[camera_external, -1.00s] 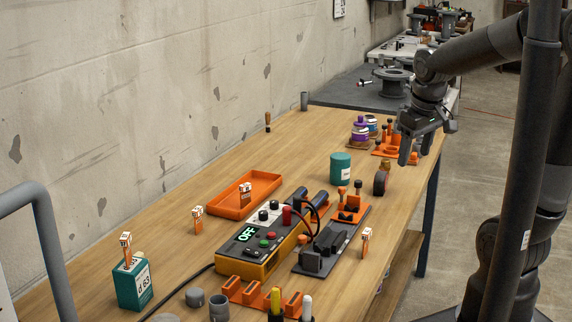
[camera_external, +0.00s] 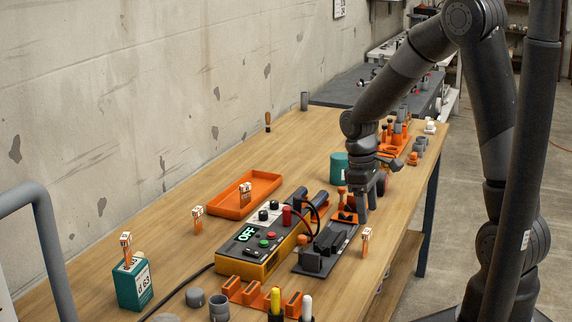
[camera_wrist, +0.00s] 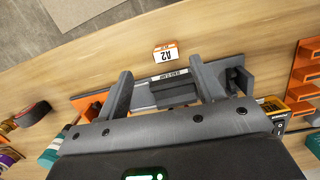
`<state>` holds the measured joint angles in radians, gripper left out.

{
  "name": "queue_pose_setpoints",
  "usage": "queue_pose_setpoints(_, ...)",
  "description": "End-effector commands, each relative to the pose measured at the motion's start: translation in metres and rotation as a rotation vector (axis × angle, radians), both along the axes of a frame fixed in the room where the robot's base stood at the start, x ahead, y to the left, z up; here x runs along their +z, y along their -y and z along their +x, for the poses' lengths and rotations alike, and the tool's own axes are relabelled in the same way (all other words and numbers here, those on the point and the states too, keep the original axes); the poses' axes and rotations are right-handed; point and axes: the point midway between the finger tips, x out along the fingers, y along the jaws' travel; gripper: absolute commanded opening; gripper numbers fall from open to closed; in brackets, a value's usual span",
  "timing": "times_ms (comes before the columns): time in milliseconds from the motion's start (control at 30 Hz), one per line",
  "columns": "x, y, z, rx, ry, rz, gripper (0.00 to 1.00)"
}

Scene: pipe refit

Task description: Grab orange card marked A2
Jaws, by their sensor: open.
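The orange and white card marked A2 (camera_wrist: 165,51) shows in the wrist view with its text upside down, beyond my fingertips. It appears to be the small card (camera_external: 366,237) standing on the table at the right of the dark fixture in the outside view; its mark is too small to read there. My gripper (camera_external: 368,204) is open and empty, pointing down above the fixture's far end, behind the card. In the wrist view the gripper (camera_wrist: 164,80) has its two fingers spread wide, with a labelled dark block (camera_wrist: 172,88) between them in the picture.
The dark fixture (camera_external: 316,264) and the yellow meter reading OFF (camera_external: 258,255) stand left of the card. Other cards stand at the left (camera_external: 197,214), by the orange tray (camera_external: 220,209) and in the teal box (camera_external: 133,289). Bare wood surrounds the card's front side.

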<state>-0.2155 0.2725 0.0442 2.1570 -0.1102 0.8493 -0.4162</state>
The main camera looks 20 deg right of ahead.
Motion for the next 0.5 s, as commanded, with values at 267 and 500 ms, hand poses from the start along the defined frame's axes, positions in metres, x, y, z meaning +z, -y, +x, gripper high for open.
queue_pose_setpoints(267,-0.033,0.003,-0.004,0.0,-0.001,-0.001,0.62)
queue_pose_setpoints(500,-0.063,-0.001,-0.01,0.001,-0.003,-0.001,0.62)
